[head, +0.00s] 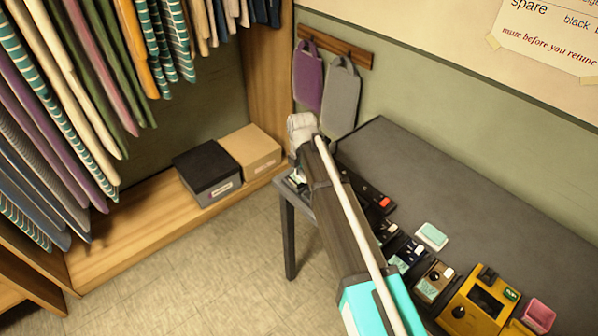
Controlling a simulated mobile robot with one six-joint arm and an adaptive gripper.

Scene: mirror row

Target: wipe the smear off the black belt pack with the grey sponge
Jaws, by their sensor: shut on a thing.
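My arm reaches from the bottom of the head view to the far left end of the grey table (425,175). Its pale wrist end shows there, but my gripper's fingers are hidden behind the arm. I see no grey sponge. Several dark packs lie along the table's front edge: one with a red part (384,203) right of my arm, and a dark one with pale marks (408,252) nearer to me. I cannot tell whether these marks are a smear. Small dark and pale shapes (296,181) at the far left table corner are partly hidden by my arm.
A brown pack (435,281), a yellow unit (478,303), a mint block (432,236) and a pink block (539,315) are on the table. Purple (307,76) and grey (342,98) hanging items are on wall hooks. Boxes (207,173) sit on a low shelf. The table's back is clear.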

